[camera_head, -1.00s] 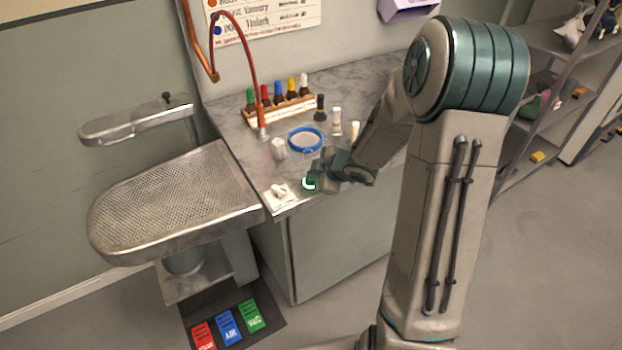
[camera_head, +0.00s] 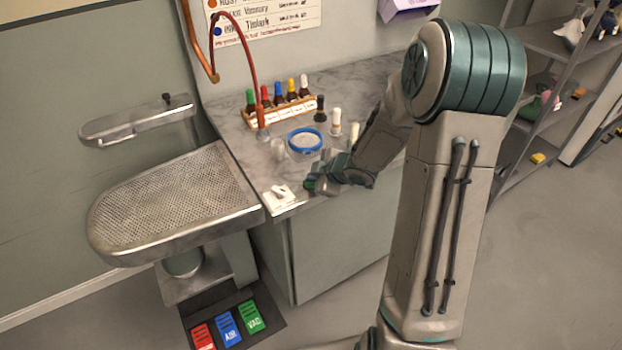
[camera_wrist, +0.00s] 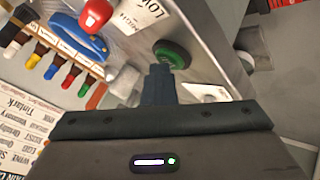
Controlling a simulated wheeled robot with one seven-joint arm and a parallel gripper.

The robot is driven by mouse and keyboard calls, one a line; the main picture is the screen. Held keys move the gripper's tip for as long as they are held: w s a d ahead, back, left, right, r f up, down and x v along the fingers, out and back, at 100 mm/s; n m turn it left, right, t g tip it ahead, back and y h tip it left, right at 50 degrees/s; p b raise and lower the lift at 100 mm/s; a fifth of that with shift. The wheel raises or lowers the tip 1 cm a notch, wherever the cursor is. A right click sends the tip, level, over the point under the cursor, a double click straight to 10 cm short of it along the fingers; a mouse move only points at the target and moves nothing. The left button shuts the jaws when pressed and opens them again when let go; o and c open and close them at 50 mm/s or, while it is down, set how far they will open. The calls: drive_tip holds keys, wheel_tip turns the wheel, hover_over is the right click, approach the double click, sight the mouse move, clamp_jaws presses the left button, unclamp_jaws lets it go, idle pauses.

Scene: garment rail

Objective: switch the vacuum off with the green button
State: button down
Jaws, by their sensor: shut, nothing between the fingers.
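In the head view the button (camera_head: 309,183) shows as a small dark green spot at the counter's front edge, unlit. My gripper (camera_wrist: 160,72) is shut and empty, its tips at or very close to the button's lower edge; I cannot tell whether they touch. In the head view my gripper (camera_head: 319,184) partly covers the button's surroundings.
A white switch plate (camera_head: 280,197) lies left of the button. A perforated metal board (camera_head: 175,200) is at left. A green VAC pedal (camera_head: 250,316) is on the floor.

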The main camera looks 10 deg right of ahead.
drive_tip(key=shift+r, duration=0.25)
wheel_tip(320, 180, up, 6)
drive_tip(key=p, duration=0.6)
drive_tip(key=shift+p, duration=0.35)
